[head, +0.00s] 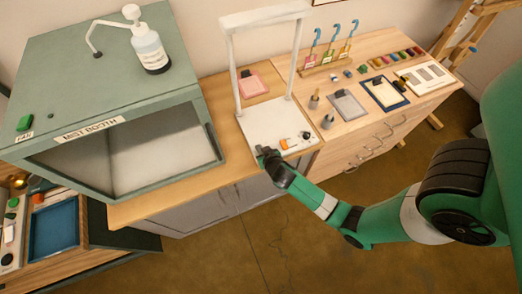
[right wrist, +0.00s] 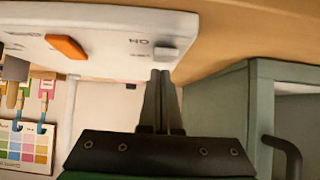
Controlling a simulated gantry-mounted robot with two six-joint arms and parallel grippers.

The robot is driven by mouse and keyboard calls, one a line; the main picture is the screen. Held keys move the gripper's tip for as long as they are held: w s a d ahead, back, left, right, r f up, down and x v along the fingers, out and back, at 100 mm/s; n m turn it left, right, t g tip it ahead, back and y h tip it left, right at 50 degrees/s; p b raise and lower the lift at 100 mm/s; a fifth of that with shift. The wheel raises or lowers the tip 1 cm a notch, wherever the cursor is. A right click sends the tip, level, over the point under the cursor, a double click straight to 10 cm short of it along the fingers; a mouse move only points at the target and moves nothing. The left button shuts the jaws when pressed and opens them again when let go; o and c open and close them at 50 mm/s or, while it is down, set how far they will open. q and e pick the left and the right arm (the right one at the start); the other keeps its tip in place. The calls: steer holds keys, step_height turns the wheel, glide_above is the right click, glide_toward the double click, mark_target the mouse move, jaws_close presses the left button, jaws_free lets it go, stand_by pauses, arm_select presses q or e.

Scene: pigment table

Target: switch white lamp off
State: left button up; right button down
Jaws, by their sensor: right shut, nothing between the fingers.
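The white lamp is a tall white frame on a flat white base (head: 250,122), standing on the wooden table. An orange switch (head: 284,144) and a dark knob (head: 306,134) sit along the front of its base. In the right wrist view the base (right wrist: 110,22) shows the orange switch (right wrist: 66,47) and a pale grey button (right wrist: 166,52) beside "ON" lettering. My right gripper (head: 262,152) is shut and empty at the base's front left corner. Its fingertips (right wrist: 161,74) are right by the grey button; I cannot tell whether they touch it. My left gripper is not in view.
A green mist booth (head: 115,60) with a pump bottle (head: 150,50) on top stands left of the lamp. A pink pad (head: 254,86) lies behind the base. To the right are a hook rack, a grey tray (head: 347,106) and a dark-framed board (head: 385,93).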

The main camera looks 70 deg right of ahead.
steer(key=shift+r, duration=0.15)
step_height(320, 180, up, 5)
steer(key=p, duration=0.4)
steer(key=d+r+p+v, duration=0.1)
steer(key=p+v, duration=0.3)
steer(key=v, duration=0.4)
steer(key=shift+w+a+r, duration=0.2)
steer(key=shift+w+r, duration=0.05)
steer(key=shift+r, duration=0.1)
